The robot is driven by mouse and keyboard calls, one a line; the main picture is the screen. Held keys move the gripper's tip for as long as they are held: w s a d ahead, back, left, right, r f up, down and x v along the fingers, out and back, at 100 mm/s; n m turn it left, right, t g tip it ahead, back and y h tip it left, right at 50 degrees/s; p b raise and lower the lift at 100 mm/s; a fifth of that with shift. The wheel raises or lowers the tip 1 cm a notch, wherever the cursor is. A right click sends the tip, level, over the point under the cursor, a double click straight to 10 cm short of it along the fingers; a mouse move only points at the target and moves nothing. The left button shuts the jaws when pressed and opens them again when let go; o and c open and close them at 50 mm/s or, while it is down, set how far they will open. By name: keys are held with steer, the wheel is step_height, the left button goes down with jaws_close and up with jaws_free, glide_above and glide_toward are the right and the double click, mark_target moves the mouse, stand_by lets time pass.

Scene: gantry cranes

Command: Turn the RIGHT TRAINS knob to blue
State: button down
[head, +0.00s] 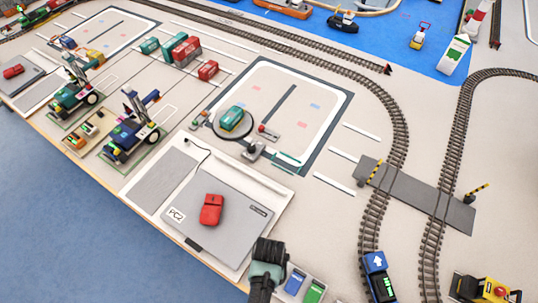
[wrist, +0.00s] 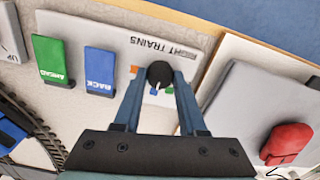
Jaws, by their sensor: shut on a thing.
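The RIGHT TRAINS knob (wrist: 160,74) is a round black knob with a small white mark on its lower side in the wrist view. My gripper (wrist: 159,80) is shut on it, one finger on each side. Small orange, blue and green patches show around the knob, partly hidden by the fingers; I cannot tell exactly which one the mark points at. The RIGHT TRAINS panel (wrist: 115,30) is grey, with its lettering upside down. In the head view my gripper (head: 266,272) is over the panel's left end and hides the knob.
Beside the knob stand a blue BACK lever (wrist: 98,70) and a green AHEAD lever (wrist: 48,58). Tracks with a blue train (head: 378,278) run on the right.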

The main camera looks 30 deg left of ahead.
steer(key=shift+c, duration=2.3)
jaws_free()
step_height(320, 180, up, 13)
